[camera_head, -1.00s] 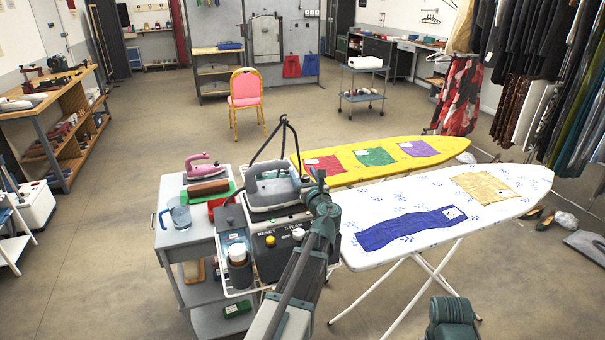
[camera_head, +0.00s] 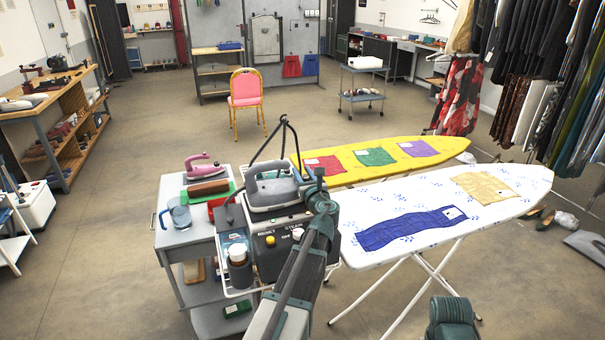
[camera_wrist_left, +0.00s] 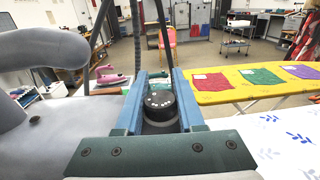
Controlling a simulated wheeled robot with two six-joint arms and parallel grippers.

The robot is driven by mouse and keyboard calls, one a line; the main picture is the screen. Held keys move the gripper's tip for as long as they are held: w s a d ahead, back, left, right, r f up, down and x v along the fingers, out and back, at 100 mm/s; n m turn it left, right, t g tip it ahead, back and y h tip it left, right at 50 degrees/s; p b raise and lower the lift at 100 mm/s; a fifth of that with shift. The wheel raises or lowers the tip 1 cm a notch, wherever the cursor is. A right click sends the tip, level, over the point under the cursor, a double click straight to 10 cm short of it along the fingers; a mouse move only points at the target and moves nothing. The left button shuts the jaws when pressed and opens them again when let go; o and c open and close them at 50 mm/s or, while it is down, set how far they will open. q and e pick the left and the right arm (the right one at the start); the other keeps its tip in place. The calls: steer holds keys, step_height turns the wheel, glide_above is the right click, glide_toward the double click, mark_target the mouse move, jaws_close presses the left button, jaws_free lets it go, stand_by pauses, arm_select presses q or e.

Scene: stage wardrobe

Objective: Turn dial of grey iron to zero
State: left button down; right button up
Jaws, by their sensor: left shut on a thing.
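The grey iron (camera_head: 275,192) stands on the steam station at the right end of the grey trolley; its handle and body (camera_wrist_left: 42,52) fill the left of the left wrist view. Its round black dial (camera_wrist_left: 160,105) with white marks lies between the two blue fingers of my left gripper (camera_wrist_left: 159,100). The fingers are shut on the dial's sides. In the head view my left gripper (camera_head: 313,180) is beside the iron's right end, and the dial is hidden there. I cannot read which mark the dial is set to. My right gripper is out of view.
A pink iron (camera_head: 203,165) and a blue jug (camera_head: 179,216) stand on the trolley (camera_head: 187,247). A white ironing board (camera_head: 392,198) and a yellow one (camera_head: 340,172) lie to the right. A dark cable rises above the iron.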

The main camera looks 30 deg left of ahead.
arm_select(q)
steer(key=shift+n+g+y, duration=0.3)
steer(key=shift+g, duration=0.1)
steer(key=n+g+y, duration=0.1)
steer(key=n+g, duration=0.1)
steer(key=shift+a+g+y, duration=0.15)
steer(key=shift+g+y, duration=0.15)
steer(key=shift+y, duration=0.1)
steer(key=n+g+y, duration=0.1)
steer(key=g, duration=0.1)
steer(key=n+g+y, duration=0.1)
steer(key=n+g, duration=0.1)
steer(key=g, duration=0.1)
steer(key=shift+s+a+n, duration=0.2)
steer(key=shift+s+n, duration=0.1)
steer(key=shift+s, duration=0.1)
steer(key=n+g, duration=0.1)
steer(key=g, duration=0.1)
steer(key=s+n+g, duration=0.1)
steer(key=n+g, duration=0.1)
steer(key=g, duration=0.1)
steer(key=shift+y, duration=0.3)
steer(key=shift+s+n+g, duration=0.25)
steer(key=shift+n+g, duration=0.45)
steer(key=shift+g, duration=0.35)
steer(key=shift+s+n+g, duration=0.2)
steer(key=shift+n+g, duration=0.5)
steer(key=shift+g, duration=0.35)
steer(key=shift+s+h, duration=0.1)
steer(key=shift+h, duration=0.3)
